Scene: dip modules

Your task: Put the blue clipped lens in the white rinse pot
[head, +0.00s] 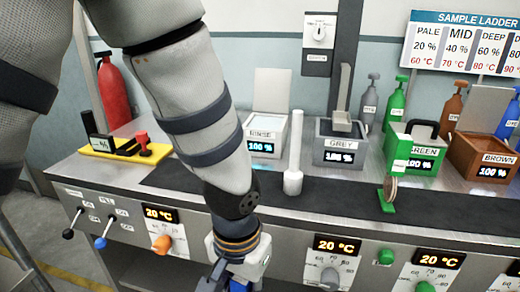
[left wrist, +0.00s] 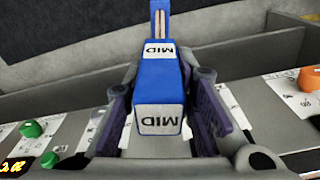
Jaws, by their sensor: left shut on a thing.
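A blue clip with "MID" labels (left wrist: 158,88) is held between the jaws of my left gripper (left wrist: 160,118). A thin pinkish edge (left wrist: 160,22), likely the lens edge-on, shows in its far end. In the head view my left gripper (head: 238,268) is at the bottom edge, low in front of the counter; its fingertips are hidden. The white rinse pot (head: 262,147) stands at the back of the counter, labelled "RINSE", with its lid raised. The gripper is in front of and below the pot, apart from it. My right gripper is out of view.
A grey pot (head: 340,153), a green pot (head: 410,155) and a brown pot (head: 482,160) stand right of the rinse pot. A white upright rod (head: 294,150) and a green-clipped disc (head: 391,192) stand on the dark mat (head: 335,197). Knobs and levers line the counter front.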

